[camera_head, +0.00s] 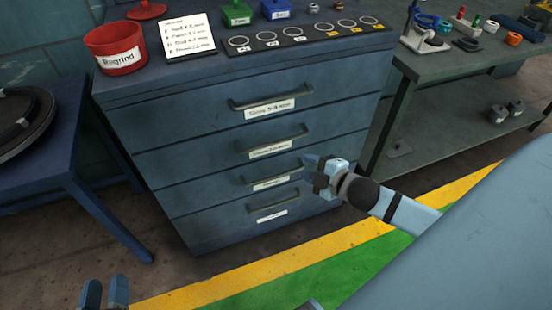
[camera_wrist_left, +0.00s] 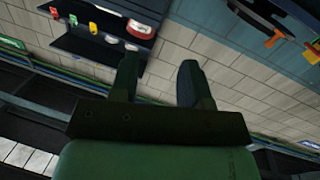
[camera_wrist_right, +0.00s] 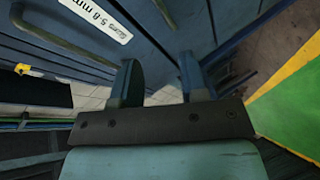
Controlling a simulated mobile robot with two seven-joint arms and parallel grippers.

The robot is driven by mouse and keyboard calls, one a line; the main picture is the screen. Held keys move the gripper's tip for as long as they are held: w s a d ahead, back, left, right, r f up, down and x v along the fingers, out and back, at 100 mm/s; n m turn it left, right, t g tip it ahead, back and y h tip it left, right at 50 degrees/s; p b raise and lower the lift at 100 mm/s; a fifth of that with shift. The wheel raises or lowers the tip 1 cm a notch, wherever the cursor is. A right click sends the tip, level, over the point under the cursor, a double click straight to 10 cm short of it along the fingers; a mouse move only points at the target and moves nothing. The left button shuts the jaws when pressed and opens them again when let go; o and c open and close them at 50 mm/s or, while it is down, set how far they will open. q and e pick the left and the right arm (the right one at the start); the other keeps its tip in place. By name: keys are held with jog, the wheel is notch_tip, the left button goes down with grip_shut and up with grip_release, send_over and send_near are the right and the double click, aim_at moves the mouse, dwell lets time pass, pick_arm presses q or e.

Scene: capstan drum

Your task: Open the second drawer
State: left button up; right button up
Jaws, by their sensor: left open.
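A blue-grey cabinet holds a stack of drawers that all look shut. The second drawer from the top (camera_head: 220,152) has a dark bar handle (camera_head: 272,139) and a white label (camera_head: 270,150). My right gripper (camera_head: 314,163) is in front of the cabinet, right of and slightly below that handle. It is open with nothing between its fingers in the right wrist view (camera_wrist_right: 160,75). A labelled drawer front and a handle (camera_wrist_right: 65,38) show there, left of the fingers. My left gripper (camera_head: 104,292) is low at the left, away from the cabinet, open and empty in the left wrist view (camera_wrist_left: 158,80).
A red tub (camera_head: 116,50), a list card (camera_head: 188,36) and a dark strip with rings (camera_head: 300,36) lie on the cabinet top. A blue table (camera_head: 75,135) stands at the left, a grey workbench (camera_head: 450,62) at the right. The floor in front is clear.

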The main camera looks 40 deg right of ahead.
aim_at(276, 142)
jog(key=w+f+n+b, duration=0.1)
jog(key=w+b, duration=0.2)
jog(key=w, duration=0.2)
jog(key=w+f+n+b, duration=0.2)
jog(key=w+b, duration=0.2)
jog(key=w, duration=0.1)
jog(key=w+f+n+t+b, duration=0.1)
jog(key=w+f+b, duration=0.1)
jog(key=w+b, duration=0.2)
jog(key=shift+w+d+f+n, duration=0.1)
jog(key=shift+w+d+n, duration=0.1)
jog(key=shift+w, duration=0.35)
jog(key=shift+w+d+n, duration=0.1)
jog(key=shift+w+d, duration=0.05)
jog(key=shift+w, duration=0.6)
pick_arm(q)
jog(key=f, duration=0.2)
jog(key=d+f+h, duration=0.2)
jog(key=f, duration=0.1)
jog(key=shift+s+f+m, duration=0.2)
jog(key=shift+f+m, duration=0.1)
pick_arm(e)
jog(key=shift+c, duration=0.5)
grip_shut()
pick_arm(q)
jog(key=shift+f, duration=0.1)
